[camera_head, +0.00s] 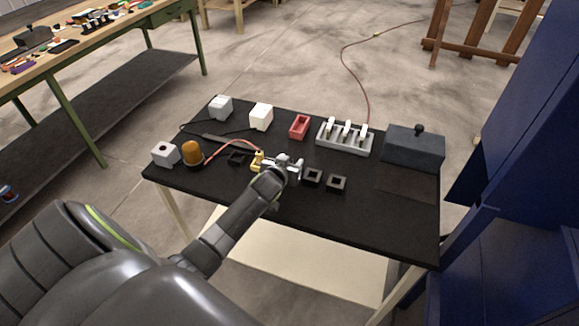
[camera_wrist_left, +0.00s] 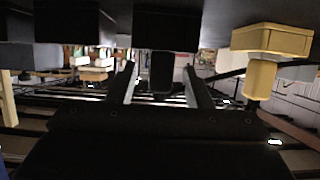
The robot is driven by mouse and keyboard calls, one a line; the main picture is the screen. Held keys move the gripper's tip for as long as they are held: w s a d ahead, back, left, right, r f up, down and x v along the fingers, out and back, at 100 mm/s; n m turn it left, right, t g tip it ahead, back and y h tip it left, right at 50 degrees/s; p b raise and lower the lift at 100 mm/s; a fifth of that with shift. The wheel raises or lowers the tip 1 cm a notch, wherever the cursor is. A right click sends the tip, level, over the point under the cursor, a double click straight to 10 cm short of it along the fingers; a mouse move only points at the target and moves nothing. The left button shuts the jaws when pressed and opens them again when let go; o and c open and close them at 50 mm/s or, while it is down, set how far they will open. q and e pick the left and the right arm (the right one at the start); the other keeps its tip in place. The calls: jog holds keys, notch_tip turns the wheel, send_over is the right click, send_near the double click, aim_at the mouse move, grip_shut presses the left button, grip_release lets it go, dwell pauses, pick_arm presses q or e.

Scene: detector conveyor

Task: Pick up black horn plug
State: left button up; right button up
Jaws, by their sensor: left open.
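My left gripper (camera_head: 288,164) reaches over the black table and is open. In the left wrist view, a black block with a narrower stem, which looks like the black horn plug (camera_wrist_left: 162,70), stands between the two fingers (camera_wrist_left: 161,88); I cannot tell if they touch it. In the head view my gripper hides this piece. Two other black square pieces, one nearer (camera_head: 312,177) and one farther right (camera_head: 336,184), sit to the right of the gripper. A yellow piece (camera_head: 257,161) is just left of it and also shows at the right of the wrist view (camera_wrist_left: 270,42).
A blue cabinet (camera_head: 520,180) stands at the right. The table's front is clear.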

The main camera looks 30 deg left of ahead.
pick_arm(q)
grip_shut()
dwell(0.3)
jog(key=shift+r, duration=0.1)
